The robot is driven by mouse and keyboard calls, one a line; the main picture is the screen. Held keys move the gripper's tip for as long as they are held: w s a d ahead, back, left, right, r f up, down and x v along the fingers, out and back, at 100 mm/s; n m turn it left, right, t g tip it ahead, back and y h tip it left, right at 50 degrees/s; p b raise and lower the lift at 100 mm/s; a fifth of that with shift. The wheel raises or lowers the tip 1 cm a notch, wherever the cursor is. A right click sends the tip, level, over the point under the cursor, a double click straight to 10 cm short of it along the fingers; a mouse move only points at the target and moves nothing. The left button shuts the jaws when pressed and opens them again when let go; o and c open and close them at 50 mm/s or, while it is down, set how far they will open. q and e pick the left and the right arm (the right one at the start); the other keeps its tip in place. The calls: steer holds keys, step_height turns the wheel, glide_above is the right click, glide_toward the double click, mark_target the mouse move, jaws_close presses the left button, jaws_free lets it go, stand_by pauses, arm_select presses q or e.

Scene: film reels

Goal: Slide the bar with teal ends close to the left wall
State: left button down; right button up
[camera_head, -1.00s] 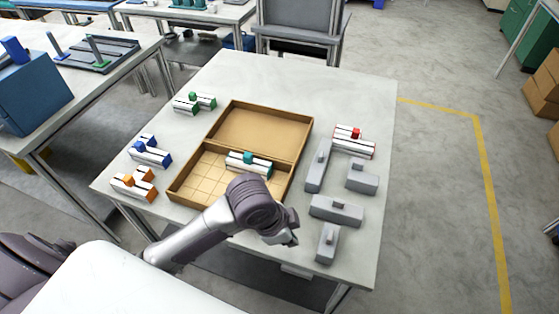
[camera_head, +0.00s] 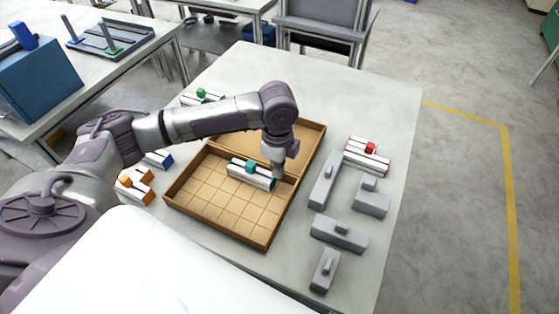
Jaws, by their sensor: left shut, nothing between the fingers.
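The bar with teal ends (camera_head: 251,173) is white with a teal knob on top. It lies in the gridded near compartment of the open wooden box (camera_head: 227,241), close to the divider. My left gripper (camera_head: 279,174) points down at the bar's right end, by the box's right wall. Its fingers are shut with nothing between them; I cannot tell whether they touch the bar. The box's left wall (camera_head: 184,176) is apart from the bar, with empty grid squares between. My right gripper is not in view.
Several grey blocks (camera_head: 339,234) and a red-ended bar (camera_head: 367,155) stand right of the box. Orange (camera_head: 134,184), blue (camera_head: 158,159) and green (camera_head: 203,96) bars lie to its left, partly behind my left arm. The near part of the gridded compartment is clear.

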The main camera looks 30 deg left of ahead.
mark_target(246, 168)
arm_select(q)
step_height(246, 168, down, 4)
steer(key=shift+f, duration=0.15)
steer(key=shift+w+f, duration=0.1)
steer(key=shift+f, duration=0.5)
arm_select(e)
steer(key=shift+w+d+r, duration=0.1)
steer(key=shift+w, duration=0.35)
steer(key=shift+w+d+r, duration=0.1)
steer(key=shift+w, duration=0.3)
